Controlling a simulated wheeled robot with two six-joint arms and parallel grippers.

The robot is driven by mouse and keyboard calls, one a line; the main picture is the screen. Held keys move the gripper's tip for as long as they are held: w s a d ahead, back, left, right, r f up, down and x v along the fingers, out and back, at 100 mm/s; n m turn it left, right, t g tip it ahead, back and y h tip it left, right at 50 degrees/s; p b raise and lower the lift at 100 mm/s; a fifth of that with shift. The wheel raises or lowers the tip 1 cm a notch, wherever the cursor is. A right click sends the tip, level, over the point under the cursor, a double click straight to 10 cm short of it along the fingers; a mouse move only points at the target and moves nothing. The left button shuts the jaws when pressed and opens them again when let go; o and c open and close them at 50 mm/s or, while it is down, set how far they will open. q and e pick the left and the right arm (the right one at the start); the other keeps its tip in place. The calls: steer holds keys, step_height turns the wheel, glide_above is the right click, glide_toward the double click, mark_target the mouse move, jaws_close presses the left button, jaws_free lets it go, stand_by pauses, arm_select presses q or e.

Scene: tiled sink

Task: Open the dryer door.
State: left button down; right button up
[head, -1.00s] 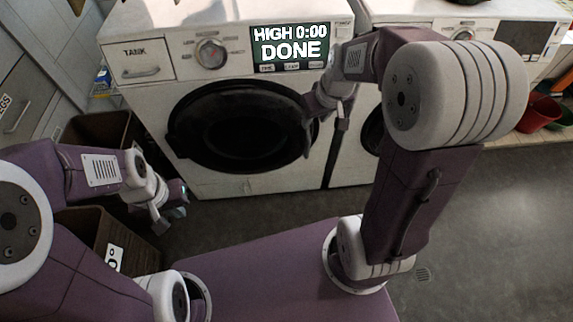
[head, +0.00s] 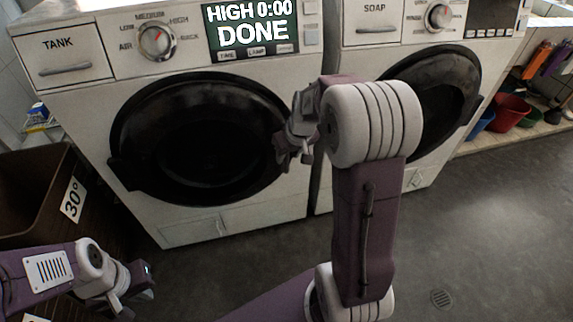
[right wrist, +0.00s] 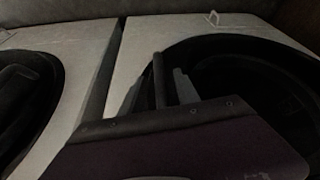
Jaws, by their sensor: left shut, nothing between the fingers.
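The dryer (head: 75,110) is the left white machine, with a heat knob and a lit display reading HIGH 0:00 DONE. Its round black door (head: 200,140) looks shut, with a dark tab at its left edge. My right gripper (head: 293,155) is in front of the door's right edge, fingers apart and empty; contact with the door cannot be told. In the right wrist view its fingers (right wrist: 170,85) stand before a dark round door (right wrist: 250,75). My left gripper (head: 130,300) is shut and empty, low at the left, away from the door.
A second white machine (head: 362,50) with a soap drawer and black round door (head: 432,105) stands close on the right. A brown bin (head: 30,205) marked 30° stands at the left. Red tubs (head: 508,112) are at the far right. The grey floor at right is clear.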

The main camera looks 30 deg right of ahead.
steer(key=b+x, duration=0.1)
steer(key=x, duration=0.1)
steer(key=shift+w+f, duration=0.15)
steer(key=shift+f, duration=0.15)
jaws_close()
stand_by(1.2)
